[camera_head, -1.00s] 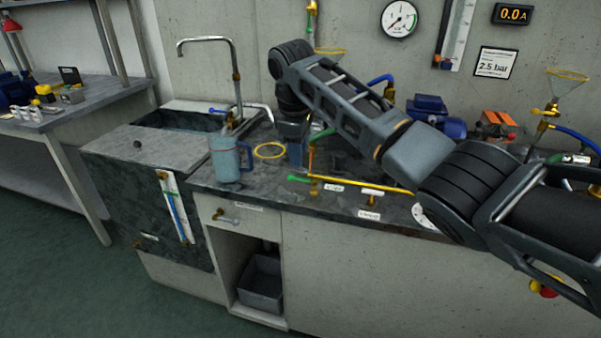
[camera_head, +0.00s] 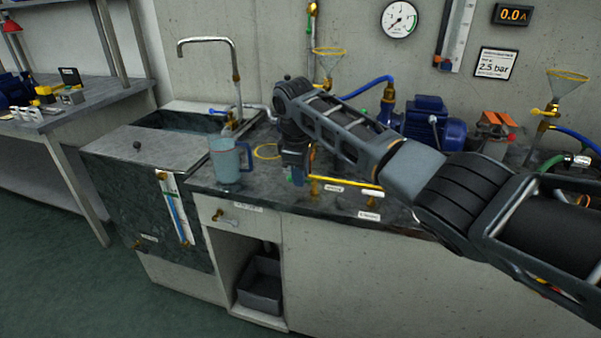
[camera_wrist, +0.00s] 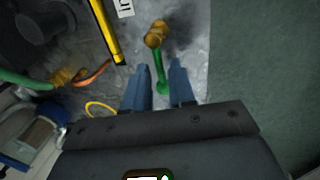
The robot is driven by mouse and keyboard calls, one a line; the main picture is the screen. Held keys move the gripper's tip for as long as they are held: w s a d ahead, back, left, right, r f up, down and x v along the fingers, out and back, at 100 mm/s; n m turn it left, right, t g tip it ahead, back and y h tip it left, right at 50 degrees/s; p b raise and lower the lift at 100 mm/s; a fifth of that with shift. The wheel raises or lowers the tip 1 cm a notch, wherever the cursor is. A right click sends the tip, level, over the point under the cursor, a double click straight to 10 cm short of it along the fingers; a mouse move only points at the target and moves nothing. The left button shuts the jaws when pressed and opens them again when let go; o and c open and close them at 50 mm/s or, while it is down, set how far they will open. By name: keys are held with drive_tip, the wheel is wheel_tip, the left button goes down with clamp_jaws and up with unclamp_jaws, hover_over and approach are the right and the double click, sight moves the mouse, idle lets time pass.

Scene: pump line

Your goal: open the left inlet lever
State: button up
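The left inlet lever is a green handle (camera_wrist: 161,75) on a brass valve (camera_wrist: 157,34) in the wrist view. My gripper (camera_wrist: 160,66) is open, with its two blue-grey fingers on either side of the handle's free end. Dark gaps show between handle and fingers, so they look apart from it. In the head view my gripper (camera_head: 298,176) is low over the counter's front edge, left of the yellow pipe (camera_head: 345,187). It hides the green handle there.
A blue jug (camera_head: 226,162) stands on the counter (camera_head: 245,193) left of my gripper. A second brass valve (camera_head: 372,202) with a label is to the right. A blue pump (camera_head: 432,122) stands behind my arm. The yellow pipe (camera_wrist: 108,32) runs close beside the lever.

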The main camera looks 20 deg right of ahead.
clamp_jaws()
idle(1.1)
